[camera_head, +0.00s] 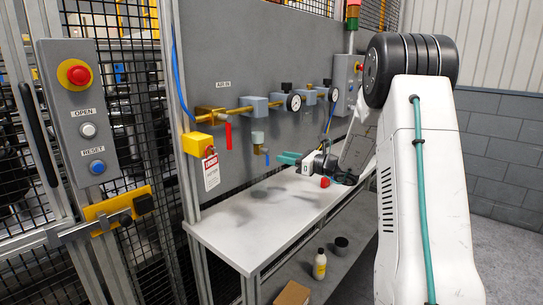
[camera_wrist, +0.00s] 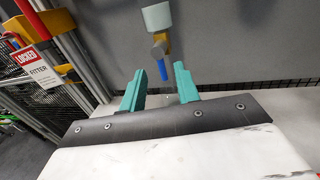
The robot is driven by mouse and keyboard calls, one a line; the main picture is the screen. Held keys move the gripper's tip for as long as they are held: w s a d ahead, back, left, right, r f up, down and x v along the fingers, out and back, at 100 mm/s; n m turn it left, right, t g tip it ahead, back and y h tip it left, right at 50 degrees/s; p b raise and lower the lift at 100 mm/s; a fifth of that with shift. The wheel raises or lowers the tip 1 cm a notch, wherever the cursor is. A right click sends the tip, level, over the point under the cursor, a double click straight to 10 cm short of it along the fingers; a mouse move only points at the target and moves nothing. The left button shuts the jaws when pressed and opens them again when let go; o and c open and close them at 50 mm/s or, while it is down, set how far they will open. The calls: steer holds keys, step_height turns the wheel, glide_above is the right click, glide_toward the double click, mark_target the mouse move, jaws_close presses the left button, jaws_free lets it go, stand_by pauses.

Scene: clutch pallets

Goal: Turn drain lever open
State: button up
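The drain lever (camera_head: 267,159) is a small blue handle hanging below a pale filter bowl (camera_head: 257,138) on the grey panel. In the wrist view the lever (camera_wrist: 161,67) hangs down at a slant from a brass fitting (camera_wrist: 160,45) under the bowl (camera_wrist: 157,17). My gripper (camera_head: 281,157) is just right of the lever in the head view, with a small gap. In the wrist view its two teal fingers (camera_wrist: 160,69) are apart and empty. The lever shows between their tips, and I see no contact.
A red handle (camera_head: 228,135) with a yellow lockout and a red-white tag (camera_head: 211,171) hangs left of the bowl; the tag also shows in the wrist view (camera_wrist: 36,68). Gauges (camera_head: 294,102) and a pipe run above. The white bench top (camera_head: 240,225) is mostly clear.

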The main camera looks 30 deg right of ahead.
mark_target(269, 154)
steer(key=x, duration=0.6)
steer(key=shift+w+a, duration=0.1)
steer(key=shift+a, duration=0.05)
steer(key=c, duration=0.7)
